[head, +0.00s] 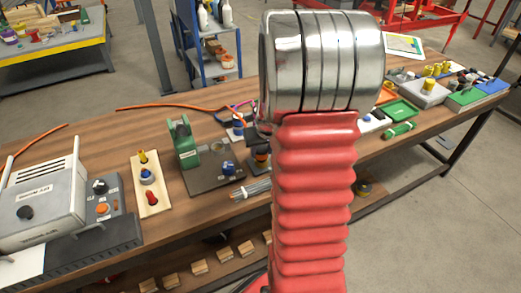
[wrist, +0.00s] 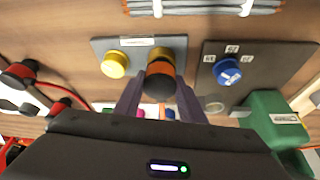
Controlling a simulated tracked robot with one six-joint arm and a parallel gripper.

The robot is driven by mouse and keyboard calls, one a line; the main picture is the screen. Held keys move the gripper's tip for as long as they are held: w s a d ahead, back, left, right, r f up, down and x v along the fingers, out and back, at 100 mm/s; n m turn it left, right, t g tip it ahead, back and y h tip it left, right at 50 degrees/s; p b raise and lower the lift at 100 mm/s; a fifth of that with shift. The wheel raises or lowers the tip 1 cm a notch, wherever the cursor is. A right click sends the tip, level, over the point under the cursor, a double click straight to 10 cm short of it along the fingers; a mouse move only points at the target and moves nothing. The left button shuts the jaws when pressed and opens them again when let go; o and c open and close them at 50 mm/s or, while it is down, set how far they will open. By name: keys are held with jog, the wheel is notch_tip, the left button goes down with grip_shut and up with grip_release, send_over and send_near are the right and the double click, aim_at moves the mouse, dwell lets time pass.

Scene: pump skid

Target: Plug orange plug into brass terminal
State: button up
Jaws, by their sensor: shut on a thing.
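The orange plug (wrist: 166,68), a dark cylinder with an orange band, sits between the two fingers of my gripper (wrist: 160,100) in the wrist view. My gripper is shut on it. The plug is over a grey plate (wrist: 135,48), beside a bright yellow round part (wrist: 115,65). I cannot make out the brass terminal for certain; the plug and fingers cover part of the plate. I cannot tell whether the plug touches the plate. In the head view my arm hides most of this spot, and a small orange-banded part (head: 262,158) shows beside it.
A dark plate with a blue knob (wrist: 228,72) and a green block (wrist: 272,115) lies close on the right in the wrist view. A bundle of grey rods (head: 251,189) lies near the table's front edge. A wooden board with knobs (head: 150,200) is farther left.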

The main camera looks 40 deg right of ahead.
jog(key=shift+f, duration=0.35)
dwell(0.3)
jog(key=o, duration=1.2)
jog(key=shift+o, duration=0.2)
jog(key=v, duration=1.3)
jog(key=shift+r, duration=0.35)
jog(key=shift+s+a, duration=0.15)
